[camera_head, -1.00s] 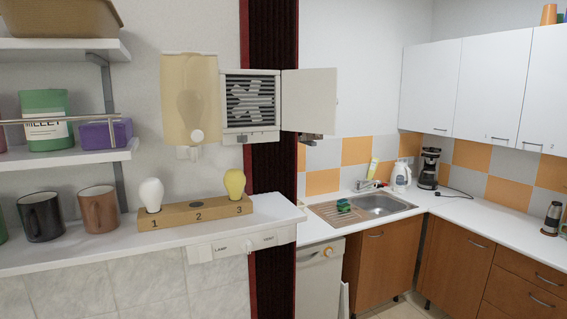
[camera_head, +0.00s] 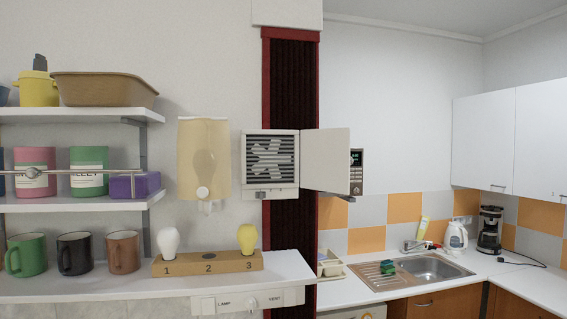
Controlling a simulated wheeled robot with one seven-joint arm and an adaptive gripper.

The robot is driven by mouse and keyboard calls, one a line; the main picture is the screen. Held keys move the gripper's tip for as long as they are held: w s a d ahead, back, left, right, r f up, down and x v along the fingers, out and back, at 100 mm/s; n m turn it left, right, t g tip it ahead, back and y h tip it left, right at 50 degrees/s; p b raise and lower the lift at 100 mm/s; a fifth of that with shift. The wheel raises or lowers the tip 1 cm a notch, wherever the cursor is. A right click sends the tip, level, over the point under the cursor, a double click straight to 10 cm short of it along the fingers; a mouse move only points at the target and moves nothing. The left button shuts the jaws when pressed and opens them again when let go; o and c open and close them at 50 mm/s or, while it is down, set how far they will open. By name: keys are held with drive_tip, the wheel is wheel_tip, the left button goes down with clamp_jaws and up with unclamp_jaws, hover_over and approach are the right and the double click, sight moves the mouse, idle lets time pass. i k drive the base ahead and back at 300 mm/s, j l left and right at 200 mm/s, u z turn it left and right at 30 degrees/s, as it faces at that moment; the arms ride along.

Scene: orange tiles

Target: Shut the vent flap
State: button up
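The vent (camera_head: 270,160) is a white wall unit with dark louvres and a pale fan shape behind them. Its flap (camera_head: 326,160) is a white square panel hinged on the vent's right side. The flap stands open, swung out to the right. My gripper is not in view.
A tan translucent dispenser (camera_head: 203,150) hangs left of the vent. A wooden block (camera_head: 208,263) with a white bulb and a yellow bulb stands on the shelf (camera_head: 290,268) below. Mugs stand at left. A dark appliance (camera_head: 357,172) shows behind the flap's right edge.

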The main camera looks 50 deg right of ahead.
sight(326, 161)
drive_tip(key=l+u, duration=0.15)
drive_tip(key=l, duration=0.3)
drive_tip(key=l+u, duration=0.15)
drive_tip(key=l, duration=0.3)
drive_tip(key=k+l+u, duration=0.1)
drive_tip(key=l, duration=0.35)
drive_tip(key=k+l+u, duration=0.15)
drive_tip(key=l, duration=0.25)
drive_tip(key=l+u, duration=0.15)
drive_tip(key=l, duration=0.3)
drive_tip(key=k+l+u, duration=0.15)
drive_tip(key=l, duration=0.25)
drive_tip(key=k+l, duration=0.65)
drive_tip(key=l, duration=0.1)
